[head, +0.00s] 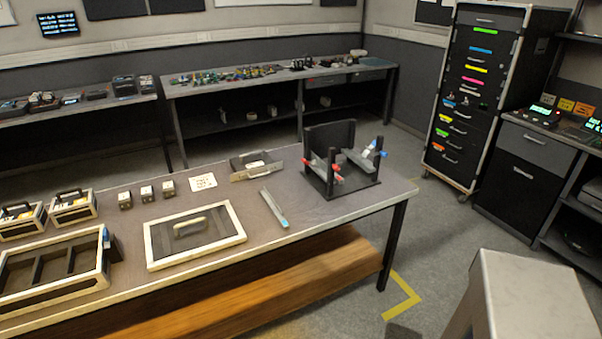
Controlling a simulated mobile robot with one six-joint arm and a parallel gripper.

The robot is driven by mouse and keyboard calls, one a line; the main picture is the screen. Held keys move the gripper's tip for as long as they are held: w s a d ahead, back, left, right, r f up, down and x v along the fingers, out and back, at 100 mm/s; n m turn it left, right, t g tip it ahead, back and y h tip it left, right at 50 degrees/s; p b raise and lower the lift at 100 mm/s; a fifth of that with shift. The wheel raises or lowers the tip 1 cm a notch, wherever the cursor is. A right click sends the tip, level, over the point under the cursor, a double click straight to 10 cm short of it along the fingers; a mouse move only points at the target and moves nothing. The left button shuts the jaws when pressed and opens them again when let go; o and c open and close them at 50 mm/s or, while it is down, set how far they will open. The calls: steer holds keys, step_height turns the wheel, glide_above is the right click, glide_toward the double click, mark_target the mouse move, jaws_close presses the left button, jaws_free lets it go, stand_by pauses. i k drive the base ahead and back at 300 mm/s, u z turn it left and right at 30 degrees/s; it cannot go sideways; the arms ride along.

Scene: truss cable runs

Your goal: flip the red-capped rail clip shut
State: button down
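A dark rail fixture (330,134) stands on the near bench, toward its right end. It has a dark upright back panel and grey rail pieces. Red-capped parts (334,168) show on its left and front side, and blue-capped parts (367,151) show on its right side. The red-capped rail clip is among the red parts, but it is too small here to tell which one it is or whether it stands open or shut. My gripper is not in view.
The near bench (290,242) also holds a framed tray (154,261) with a handle, a blue-ended bar (274,207), a grey bracket (240,177), small cubes and open crates at left. A drawer cabinet (467,95) stands at back right.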

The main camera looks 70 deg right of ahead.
mark_target(302, 159)
steer(key=z, duration=0.15)
steer(key=k, duration=1.25)
steer(key=z, duration=0.25)
steer(key=i, duration=0.9)
steer(key=u, duration=0.05)
